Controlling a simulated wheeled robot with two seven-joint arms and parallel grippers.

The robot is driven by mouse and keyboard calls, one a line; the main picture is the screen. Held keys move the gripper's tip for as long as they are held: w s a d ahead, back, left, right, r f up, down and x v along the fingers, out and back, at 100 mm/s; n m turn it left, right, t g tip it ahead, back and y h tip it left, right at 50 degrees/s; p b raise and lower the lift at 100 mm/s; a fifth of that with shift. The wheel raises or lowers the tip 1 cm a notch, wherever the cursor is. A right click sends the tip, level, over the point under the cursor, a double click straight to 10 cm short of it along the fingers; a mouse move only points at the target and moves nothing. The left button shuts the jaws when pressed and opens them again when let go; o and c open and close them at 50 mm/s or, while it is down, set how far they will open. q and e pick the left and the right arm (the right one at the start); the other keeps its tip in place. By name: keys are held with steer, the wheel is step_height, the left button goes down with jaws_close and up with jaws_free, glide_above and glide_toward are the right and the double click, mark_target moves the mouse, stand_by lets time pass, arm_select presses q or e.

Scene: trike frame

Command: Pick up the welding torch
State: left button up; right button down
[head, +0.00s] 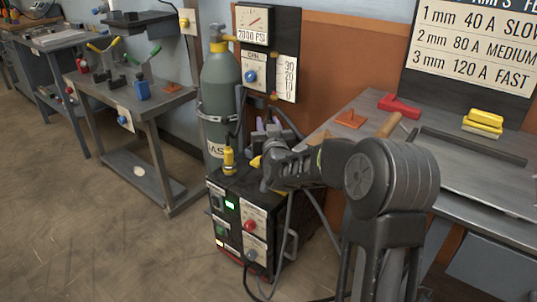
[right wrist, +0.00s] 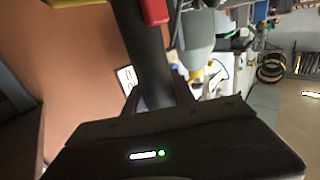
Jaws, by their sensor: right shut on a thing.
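My right gripper (head: 268,126) is above the welding machine (head: 252,215), beside the grey gas cylinder. Its purple-grey fingers are shut on a dark, rounded handle, which I take to be the welding torch (right wrist: 146,50). In the right wrist view the handle runs up from between the fingers (right wrist: 160,95) and carries a red block near the top edge. In the head view the torch is small and partly hidden by the gripper and my arm. My left gripper is not in view.
The gas cylinder (head: 221,85) stands behind the machine, with a yellow-topped item (head: 229,160) in front. A steel table (head: 460,165) at right holds a red tool (head: 399,105) and yellow blocks (head: 483,122). A workbench (head: 150,105) stands left. The floor at left is mostly clear.

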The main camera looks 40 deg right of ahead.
steer(key=shift+r, duration=0.15)
steer(key=shift+r+p, duration=0.15)
steer(key=shift+p, duration=0.3)
steer(key=shift+a, duration=0.45)
steer(key=s+a+p, duration=0.2)
steer(key=a, duration=0.6)
steer(key=s+a+p, duration=0.1)
steer(key=s+a, duration=0.2)
steer(key=a, duration=0.5)
steer(key=shift+a+p, duration=0.2)
steer(key=shift+p, duration=0.15)
steer(key=shift+s, duration=0.1)
steer(key=s+a+f+n+t+y, duration=0.1)
steer(key=a+n+y, duration=0.1)
steer(key=a, duration=1)
steer(key=shift+s+a+f+y, duration=0.15)
steer(key=shift+s+a+y, duration=0.2)
steer(key=shift+y, duration=0.25)
